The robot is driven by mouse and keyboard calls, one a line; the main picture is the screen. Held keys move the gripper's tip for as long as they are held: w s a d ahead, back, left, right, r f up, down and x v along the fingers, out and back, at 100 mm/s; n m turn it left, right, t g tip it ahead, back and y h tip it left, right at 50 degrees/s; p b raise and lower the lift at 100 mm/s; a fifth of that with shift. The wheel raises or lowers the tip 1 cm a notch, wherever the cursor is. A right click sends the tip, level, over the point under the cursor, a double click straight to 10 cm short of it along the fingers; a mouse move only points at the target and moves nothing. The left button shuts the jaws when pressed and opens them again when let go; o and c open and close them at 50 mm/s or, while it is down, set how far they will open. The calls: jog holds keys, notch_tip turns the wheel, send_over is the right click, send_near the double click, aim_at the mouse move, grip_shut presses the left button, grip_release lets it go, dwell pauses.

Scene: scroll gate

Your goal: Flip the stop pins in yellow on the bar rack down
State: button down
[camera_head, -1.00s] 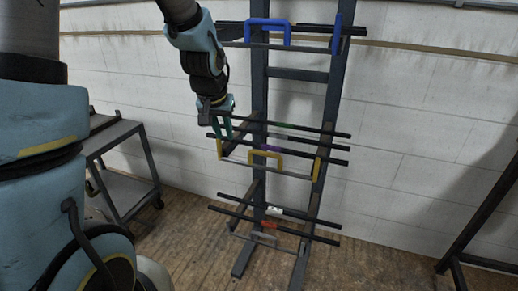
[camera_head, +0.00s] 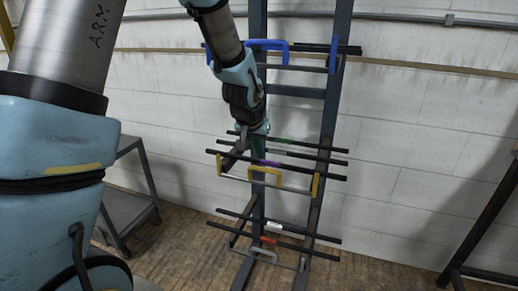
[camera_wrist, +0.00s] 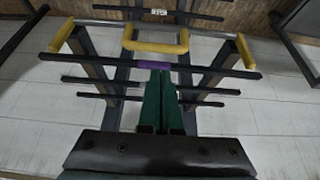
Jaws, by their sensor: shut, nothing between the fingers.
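The bar rack (camera_head: 335,100) is a dark upright frame with blue, yellow and grey tiers. On the middle tier, a left yellow stop pin (camera_head: 219,165) and a right yellow stop pin (camera_head: 315,184) stand up at the front ends. The wrist view shows the left one (camera_wrist: 61,36) and right one (camera_wrist: 246,51). A yellow U-shaped handle (camera_head: 265,170) is between them. My gripper (camera_head: 260,147) is shut and empty, behind the front bar. In the wrist view its green fingertips (camera_wrist: 160,76) overlap the purple-banded bar (camera_wrist: 205,70); I cannot tell if they touch.
Dark bars with a green band (camera_head: 283,141) lie behind the front bar. Blue pins and a handle (camera_head: 285,52) are above; a grey tier (camera_head: 272,255) is below. A grey cart (camera_head: 130,190) stands left and a dark frame (camera_head: 490,220) right.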

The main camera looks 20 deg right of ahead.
jog(key=p+x, duration=0.1)
jog(key=x, duration=0.6)
jog(key=shift+d+f+p, duration=0.15)
jog(key=shift+f+p, duration=0.1)
jog(key=shift+p, duration=0.15)
jog(key=shift+f+b, duration=0.1)
jog(key=shift+b, duration=0.25)
jog(key=shift+s+b, duration=0.1)
jog(key=shift+b, duration=0.4)
jog(key=shift+a+t+h, duration=0.2)
jog(key=shift+t+h, duration=0.1)
